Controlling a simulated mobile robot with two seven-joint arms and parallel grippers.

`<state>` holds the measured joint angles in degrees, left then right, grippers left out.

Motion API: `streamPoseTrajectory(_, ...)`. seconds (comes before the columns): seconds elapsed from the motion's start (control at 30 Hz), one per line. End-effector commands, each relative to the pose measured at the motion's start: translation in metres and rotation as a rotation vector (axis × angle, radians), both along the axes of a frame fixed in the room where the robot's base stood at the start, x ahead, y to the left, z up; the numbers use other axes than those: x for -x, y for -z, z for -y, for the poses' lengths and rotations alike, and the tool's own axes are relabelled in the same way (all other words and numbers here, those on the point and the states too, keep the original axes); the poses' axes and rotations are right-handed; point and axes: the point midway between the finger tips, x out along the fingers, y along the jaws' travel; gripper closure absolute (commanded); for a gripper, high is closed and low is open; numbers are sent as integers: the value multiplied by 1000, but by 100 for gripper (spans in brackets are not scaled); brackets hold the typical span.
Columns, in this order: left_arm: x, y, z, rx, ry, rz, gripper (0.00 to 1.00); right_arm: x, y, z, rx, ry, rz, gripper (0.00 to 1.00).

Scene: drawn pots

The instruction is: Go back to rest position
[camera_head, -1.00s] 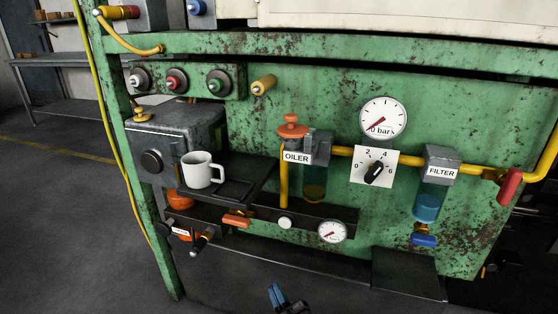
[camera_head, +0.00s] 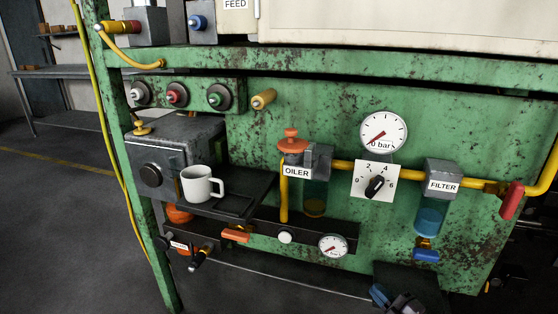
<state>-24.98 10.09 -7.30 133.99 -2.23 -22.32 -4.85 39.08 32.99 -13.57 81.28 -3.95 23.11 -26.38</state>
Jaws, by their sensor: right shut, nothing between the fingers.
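My right gripper (camera_head: 380,295) shows at the bottom edge, right of centre, with blue fingertips close together and nothing held. It is in front of the dark shelf plate at the lower right of the green machine (camera_head: 260,150), apart from the valves and gauges. My left gripper is not in view. A white mug (camera_head: 201,184) stands upright on the black drip shelf (camera_head: 237,204) at the left of the machine.
The panel carries an oiler (camera_head: 316,165), a filter (camera_head: 443,178), a large gauge (camera_head: 383,133), a dial knob (camera_head: 375,187) and a red-handled valve (camera_head: 511,201). A small gauge (camera_head: 333,246) sits low. Open floor (camera_head: 75,230) lies at the left.

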Motion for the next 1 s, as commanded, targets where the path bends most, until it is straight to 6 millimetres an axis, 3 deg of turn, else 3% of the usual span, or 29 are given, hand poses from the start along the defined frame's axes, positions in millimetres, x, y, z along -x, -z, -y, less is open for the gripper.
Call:
streamPoseTrajectory(0.07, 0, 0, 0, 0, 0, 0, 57, 2, 0, 14, 32, 2, -3, 100)
streamPoseTrajectory(0.47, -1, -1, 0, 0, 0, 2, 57, 98, 46, 29, -23, 75, -240, 100)
streamPoseTrajectory(0.73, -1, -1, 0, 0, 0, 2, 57, 200, 67, 45, -71, 167, -479, 100)
streamPoseTrajectory(1.0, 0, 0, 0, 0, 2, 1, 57, 303, 63, 58, -118, 278, -715, 100)
